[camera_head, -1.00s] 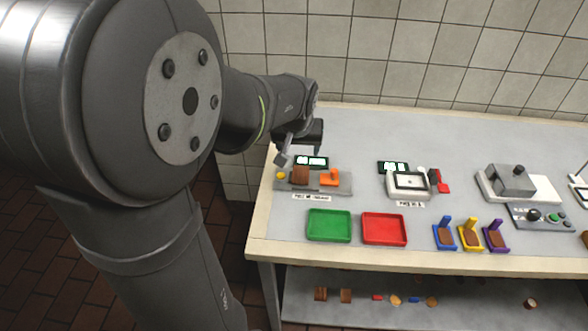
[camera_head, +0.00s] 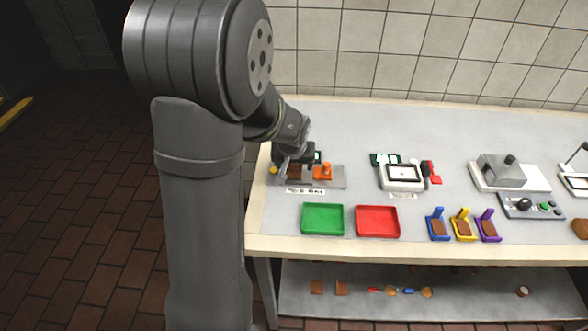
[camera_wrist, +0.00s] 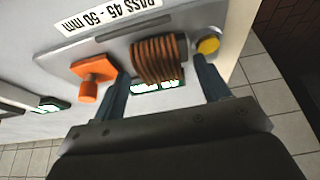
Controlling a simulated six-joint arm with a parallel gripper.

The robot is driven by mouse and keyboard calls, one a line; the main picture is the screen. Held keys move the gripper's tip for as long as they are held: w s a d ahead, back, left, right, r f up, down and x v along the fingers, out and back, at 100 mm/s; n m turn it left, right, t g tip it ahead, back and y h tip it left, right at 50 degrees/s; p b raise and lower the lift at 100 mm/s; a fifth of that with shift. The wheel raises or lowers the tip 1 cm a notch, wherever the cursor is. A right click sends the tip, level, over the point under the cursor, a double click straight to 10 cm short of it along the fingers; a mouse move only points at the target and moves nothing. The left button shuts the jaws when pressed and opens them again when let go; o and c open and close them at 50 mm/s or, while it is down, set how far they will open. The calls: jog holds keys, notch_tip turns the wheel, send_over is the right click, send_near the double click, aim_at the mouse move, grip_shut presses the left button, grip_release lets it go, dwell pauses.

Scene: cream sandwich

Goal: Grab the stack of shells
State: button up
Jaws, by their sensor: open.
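The stack of shells (camera_wrist: 158,58) is a row of brown, ridged slices side by side on a grey gauge plate, between an orange block and a yellow knob. It also shows in the head view (camera_head: 294,172), partly covered by my gripper. My gripper (camera_wrist: 165,75) is open in the wrist view, with one blue-grey finger on each side of the stack. The fingers look apart from the shells. In the head view my gripper (camera_head: 289,163) is at the stack, and its fingertips are hard to make out.
The orange block (camera_wrist: 95,75) and yellow knob (camera_wrist: 208,46) flank the stack closely. A lit display (camera_wrist: 158,86) stands by it. A green tray (camera_head: 323,206) and red tray (camera_head: 399,208) lie in front. A scale (camera_head: 402,187) stands to the right.

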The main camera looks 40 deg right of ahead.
jog(key=shift+w+f, duration=0.1)
jog(key=shift+f, duration=0.15)
jog(key=c, duration=1.1)
jog(key=shift+o, duration=0.2)
jog(key=shift+d+r, duration=0.1)
